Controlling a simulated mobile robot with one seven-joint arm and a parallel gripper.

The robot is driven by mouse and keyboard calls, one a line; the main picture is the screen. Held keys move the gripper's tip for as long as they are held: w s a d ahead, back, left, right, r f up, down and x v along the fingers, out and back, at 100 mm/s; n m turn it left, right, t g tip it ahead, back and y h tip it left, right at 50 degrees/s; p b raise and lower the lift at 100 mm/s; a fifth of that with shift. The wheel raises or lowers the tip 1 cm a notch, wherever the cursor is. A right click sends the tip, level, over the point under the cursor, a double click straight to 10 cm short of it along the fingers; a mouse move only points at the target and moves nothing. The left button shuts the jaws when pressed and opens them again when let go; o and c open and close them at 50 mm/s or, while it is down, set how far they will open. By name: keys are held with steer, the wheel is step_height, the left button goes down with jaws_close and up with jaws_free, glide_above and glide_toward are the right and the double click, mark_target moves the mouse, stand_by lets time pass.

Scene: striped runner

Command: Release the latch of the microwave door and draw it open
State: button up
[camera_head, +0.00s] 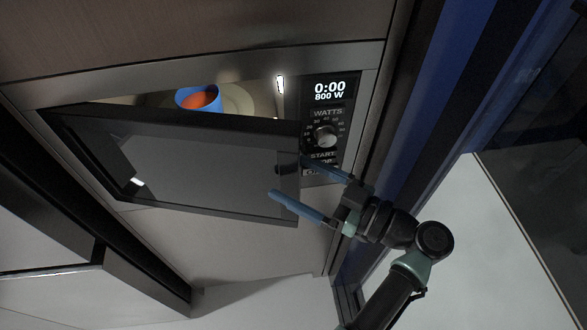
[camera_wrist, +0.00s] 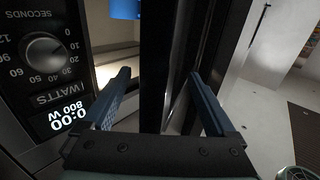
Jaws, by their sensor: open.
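The microwave door (camera_head: 205,172) is a dark panel hinged at the left and stands partly open, swung out from the microwave. My gripper (camera_head: 289,178) is open at the door's free right edge. One blue finger is in front of the door and the other is on its inner side, near the control panel. In the wrist view the door (camera_wrist: 182,50) edge-on stands between the two spread fingers of my gripper (camera_wrist: 160,76). I cannot tell whether either finger touches it. The microwave's control panel (camera_head: 322,112) reads 0:00 and 800 W. The latch cannot be made out.
A blue cup (camera_head: 186,101) with orange inside stands in the lit microwave cavity, by a pale plate (camera_head: 240,100). Its blue side also shows in the wrist view (camera_wrist: 125,8). Wooden cabinet fronts (camera_head: 150,35) frame the microwave. A blue upright (camera_head: 408,170) stands right of it.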

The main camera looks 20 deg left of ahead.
steer(key=shift+a, duration=0.5)
steer(key=shift+c, duration=0.4)
jaws_close()
